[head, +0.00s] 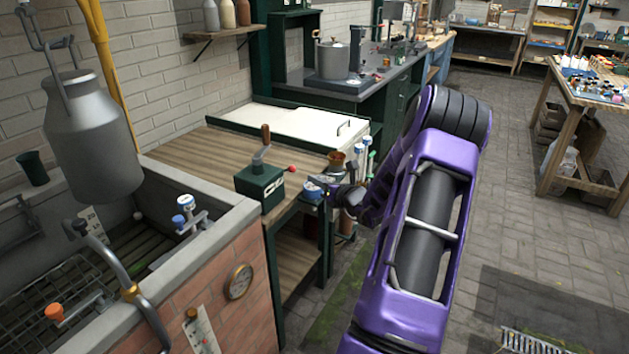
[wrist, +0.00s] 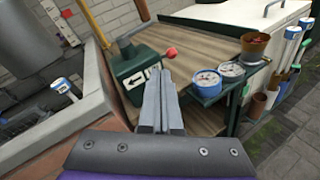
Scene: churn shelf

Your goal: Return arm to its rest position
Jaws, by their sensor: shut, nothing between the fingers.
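My purple arm reaches forward on the right side of the head view. Its end, my gripper (head: 345,196), is beside the front corner of the wooden bench, close to the gauges. In the wrist view my gripper (wrist: 161,100) shows its two grey fingers pressed together with nothing between them. The fingers point toward the green box with the crank and red knob (wrist: 143,72); I cannot tell the gap between them.
The wooden bench (head: 200,150) holds the green crank box (head: 260,186). Two gauges (wrist: 207,80) and a brown pot (wrist: 254,44) sit at its edge. A brick sink (head: 187,265) with a hanging metal can (head: 92,135) stands left. Paved floor (head: 510,190) is open at right.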

